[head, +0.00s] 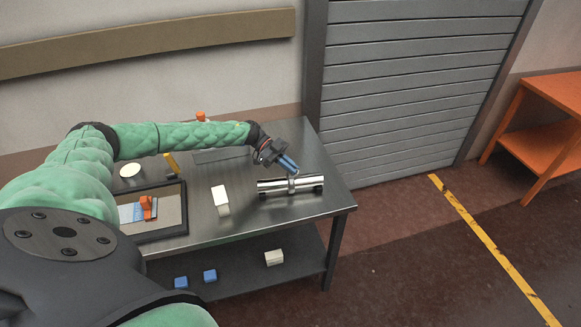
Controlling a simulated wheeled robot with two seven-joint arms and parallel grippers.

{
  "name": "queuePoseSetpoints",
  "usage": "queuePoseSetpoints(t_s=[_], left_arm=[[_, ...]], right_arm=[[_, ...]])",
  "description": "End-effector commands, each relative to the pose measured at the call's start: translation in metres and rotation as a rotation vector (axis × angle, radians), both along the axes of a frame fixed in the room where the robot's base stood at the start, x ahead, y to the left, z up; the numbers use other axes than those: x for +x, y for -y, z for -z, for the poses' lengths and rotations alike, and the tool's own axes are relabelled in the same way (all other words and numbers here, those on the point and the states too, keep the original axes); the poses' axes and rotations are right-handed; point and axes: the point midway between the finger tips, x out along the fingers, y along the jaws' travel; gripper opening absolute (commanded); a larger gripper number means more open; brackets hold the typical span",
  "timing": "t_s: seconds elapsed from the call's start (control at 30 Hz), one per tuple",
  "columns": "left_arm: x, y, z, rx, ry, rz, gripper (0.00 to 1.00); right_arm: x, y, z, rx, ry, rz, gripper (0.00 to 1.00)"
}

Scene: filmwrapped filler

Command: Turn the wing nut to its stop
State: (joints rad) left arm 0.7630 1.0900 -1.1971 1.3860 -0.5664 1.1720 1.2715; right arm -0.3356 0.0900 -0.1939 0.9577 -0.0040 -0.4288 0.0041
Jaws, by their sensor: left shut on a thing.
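A shiny metal cylinder (272,187) with dark ends lies near the right end of the steel table. A small grey upright piece (291,181) at its middle appears to be the wing nut, mostly hidden by my fingers. My left gripper (291,171), with blue fingers, reaches down from the upper left and is shut on the wing nut. How far the wing nut is turned cannot be seen. My right gripper is not in view.
The steel table (250,222) also holds a white block (220,195), a dark-framed tray (172,234) with an orange item, and a white round item (130,170). Blue boxes (210,275) and a pale box (274,257) sit on the lower shelf. An orange bench (555,92) stands far right.

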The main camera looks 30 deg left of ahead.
Motion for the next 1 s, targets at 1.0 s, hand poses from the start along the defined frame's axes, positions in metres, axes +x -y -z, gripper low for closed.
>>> queuePoseSetpoints(t_s=[1.0], left_arm=[[0.0003, -0.0004, -0.0003, 0.000, 0.000, -0.001, 0.29]], right_arm=[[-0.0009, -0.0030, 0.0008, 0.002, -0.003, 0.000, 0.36]])
